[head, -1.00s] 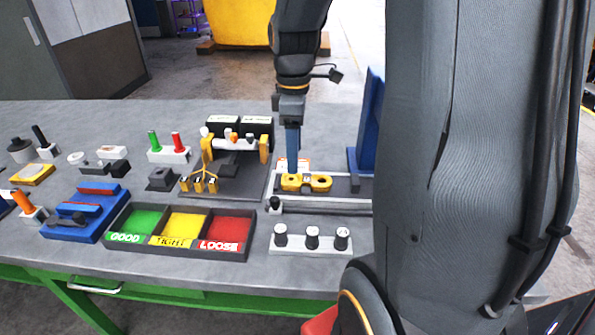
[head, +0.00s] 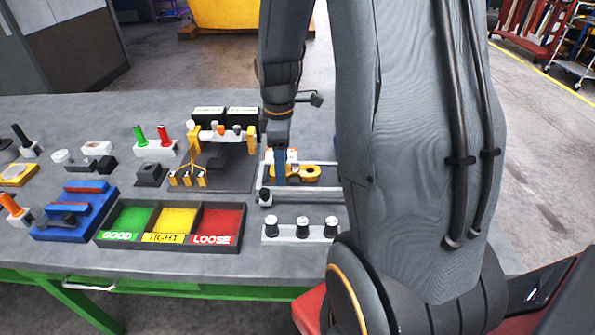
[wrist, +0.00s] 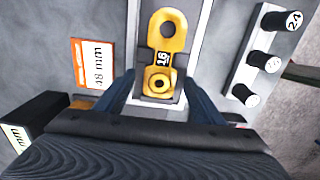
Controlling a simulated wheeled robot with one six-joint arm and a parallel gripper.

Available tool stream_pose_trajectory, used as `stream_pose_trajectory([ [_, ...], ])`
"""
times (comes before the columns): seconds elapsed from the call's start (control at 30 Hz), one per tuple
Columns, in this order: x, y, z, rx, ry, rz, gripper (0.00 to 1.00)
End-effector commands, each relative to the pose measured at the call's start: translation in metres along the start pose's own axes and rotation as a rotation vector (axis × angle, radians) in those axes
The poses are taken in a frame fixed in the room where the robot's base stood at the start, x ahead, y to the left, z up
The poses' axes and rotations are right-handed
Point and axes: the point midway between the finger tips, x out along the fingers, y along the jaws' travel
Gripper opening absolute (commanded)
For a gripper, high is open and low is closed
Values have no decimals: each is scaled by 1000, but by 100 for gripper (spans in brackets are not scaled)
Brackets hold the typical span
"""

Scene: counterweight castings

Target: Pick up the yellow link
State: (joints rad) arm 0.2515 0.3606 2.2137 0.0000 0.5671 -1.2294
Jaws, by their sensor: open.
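The yellow link (wrist: 168,30) lies in a grey fixture (wrist: 198,55) on the bench. In the wrist view it has an open ring at the far end, a dark label and a round bushing at the near end. In the head view the link (head: 308,172) is partly hidden behind my gripper (head: 279,168). My gripper (wrist: 160,90) is open, with one blue finger on each side of the link's near end. I cannot tell whether the fingers touch it.
An orange-edged label card (wrist: 93,62) lies left of the fixture. A block with several black pegs (head: 302,233) stands in front of it. The three-part sorting tray (head: 170,243) and a stand with yellow posts (head: 194,140) are to the left.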

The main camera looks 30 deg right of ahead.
Motion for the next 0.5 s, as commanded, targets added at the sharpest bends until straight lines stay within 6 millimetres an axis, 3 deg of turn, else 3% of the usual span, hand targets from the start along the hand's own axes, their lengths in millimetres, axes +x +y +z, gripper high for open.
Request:
stream_pose_trajectory([
  [0.17,0,0,0,0,0,0,62],
  [0.5,0,0,0,0,0,0,5],
])
